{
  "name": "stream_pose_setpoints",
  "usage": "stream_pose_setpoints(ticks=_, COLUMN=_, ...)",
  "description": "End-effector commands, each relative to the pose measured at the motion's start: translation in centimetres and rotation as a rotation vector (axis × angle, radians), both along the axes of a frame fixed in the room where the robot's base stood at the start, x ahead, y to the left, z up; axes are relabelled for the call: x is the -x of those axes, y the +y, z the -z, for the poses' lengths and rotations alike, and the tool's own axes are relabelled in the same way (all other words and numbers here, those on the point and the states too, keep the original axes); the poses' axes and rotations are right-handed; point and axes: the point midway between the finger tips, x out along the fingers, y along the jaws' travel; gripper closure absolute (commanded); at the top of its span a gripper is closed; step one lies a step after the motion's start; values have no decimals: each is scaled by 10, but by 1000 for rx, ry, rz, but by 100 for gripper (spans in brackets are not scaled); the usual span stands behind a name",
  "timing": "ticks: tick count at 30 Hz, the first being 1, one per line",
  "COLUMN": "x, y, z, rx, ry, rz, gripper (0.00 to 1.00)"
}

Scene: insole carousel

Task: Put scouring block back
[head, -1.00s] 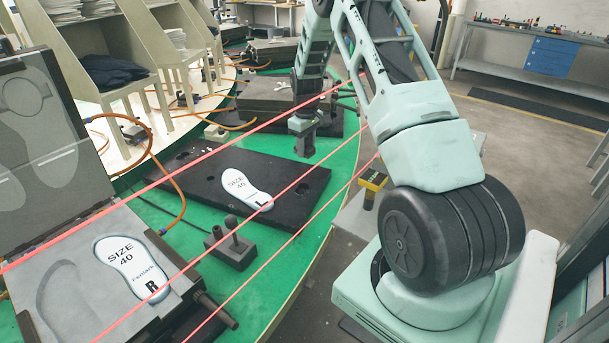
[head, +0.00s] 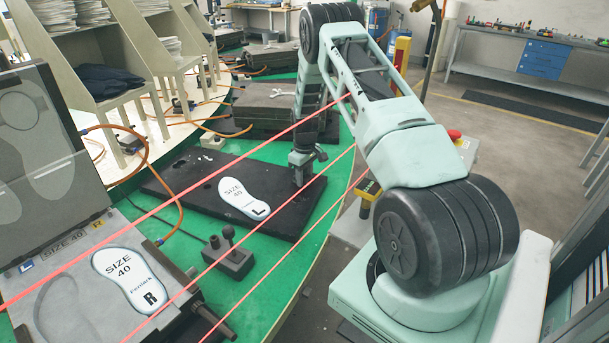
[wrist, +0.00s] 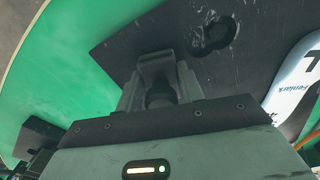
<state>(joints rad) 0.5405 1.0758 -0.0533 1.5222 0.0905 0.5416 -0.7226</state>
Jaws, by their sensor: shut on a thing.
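My gripper (head: 301,172) is at the right end of the black plate (head: 270,223), low and close to its surface in the head view. In the wrist view my gripper (wrist: 160,80) is shut on a small grey piece (wrist: 157,64), which I take to be the scouring block. The fingers hide much of it. I cannot tell whether it touches the plate. A dark keyhole-shaped recess (wrist: 214,36) in the plate shows beyond the fingers, up and to the right.
A white insole marked L (head: 243,198) lies on the plate, left of my gripper. A black joystick box (head: 229,256) stands on the green table (head: 270,272) in front. Another insole marked R (head: 129,281) lies on the grey mould at left. Orange hoses run behind.

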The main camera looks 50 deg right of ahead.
Motion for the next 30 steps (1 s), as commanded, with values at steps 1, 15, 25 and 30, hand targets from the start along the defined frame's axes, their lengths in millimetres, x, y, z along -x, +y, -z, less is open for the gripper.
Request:
stream_pose_setpoints(ticks=1, x=0, y=0, z=0, rx=0, ry=0, rz=0, gripper=87)
stream_pose_setpoints(ticks=15, x=0, y=0, z=3, rx=0, ry=0, rz=0, gripper=40)
stream_pose_setpoints(ticks=25, x=-1, y=0, z=-22, rx=2, ry=-4, rz=1, gripper=40)
stream_pose_setpoints(ticks=30, x=-1, y=0, z=-59, rx=3, ry=-4, rz=0, gripper=40)
